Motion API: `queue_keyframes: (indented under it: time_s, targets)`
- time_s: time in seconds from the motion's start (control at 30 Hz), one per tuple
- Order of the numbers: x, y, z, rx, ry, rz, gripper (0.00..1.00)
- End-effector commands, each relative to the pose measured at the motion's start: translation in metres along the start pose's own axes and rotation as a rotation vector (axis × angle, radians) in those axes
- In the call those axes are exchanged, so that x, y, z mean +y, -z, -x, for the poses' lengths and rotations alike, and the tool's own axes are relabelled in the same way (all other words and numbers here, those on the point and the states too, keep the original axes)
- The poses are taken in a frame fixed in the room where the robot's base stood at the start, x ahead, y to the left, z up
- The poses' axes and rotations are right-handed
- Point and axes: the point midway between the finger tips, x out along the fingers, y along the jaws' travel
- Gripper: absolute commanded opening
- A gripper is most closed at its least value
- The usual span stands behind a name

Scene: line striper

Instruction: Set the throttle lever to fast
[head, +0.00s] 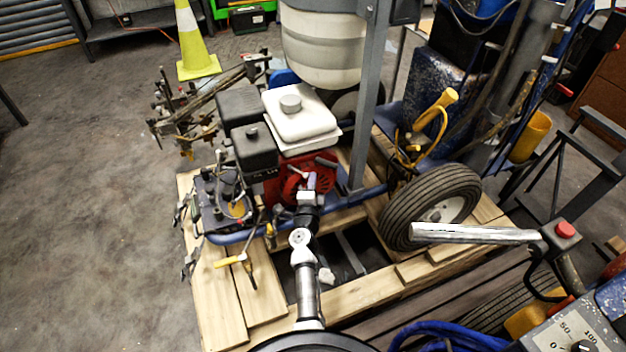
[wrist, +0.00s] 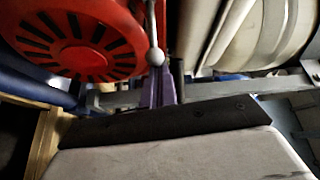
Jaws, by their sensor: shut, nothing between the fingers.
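The throttle lever (wrist: 151,25) is a thin metal rod with a pale ball knob (wrist: 155,57) at its end, beside the red round engine cover (wrist: 75,40) in the wrist view. My gripper (wrist: 163,82) shows two purple fingers, shut and empty, right at the knob. I cannot tell whether they touch it. In the head view my gripper (head: 311,181) is at the front of the red engine (head: 288,185), below the white fuel tank (head: 300,112). The lever is hard to make out there.
The engine sits on a blue-framed machine on a wooden pallet (head: 228,300). A grey upright post (head: 367,100) and a black tyre (head: 398,215) stand close to the right of my arm. A traffic cone (head: 192,45) is at the back left. The floor at left is clear.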

Motion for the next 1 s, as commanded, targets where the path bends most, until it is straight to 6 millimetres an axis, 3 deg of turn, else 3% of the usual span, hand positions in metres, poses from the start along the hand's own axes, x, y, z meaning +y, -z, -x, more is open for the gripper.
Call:
queue_keyframes:
  time_s: [0.37,0.6,1.0]
  targets:
    - [-0.006,-0.009,0.008,0.096,-0.017,0.005,0.0]
    - [-0.009,-0.022,0.02,0.248,-0.042,0.017,0.0]
    - [-0.012,-0.056,0.035,0.24,-0.037,0.013,0.0]
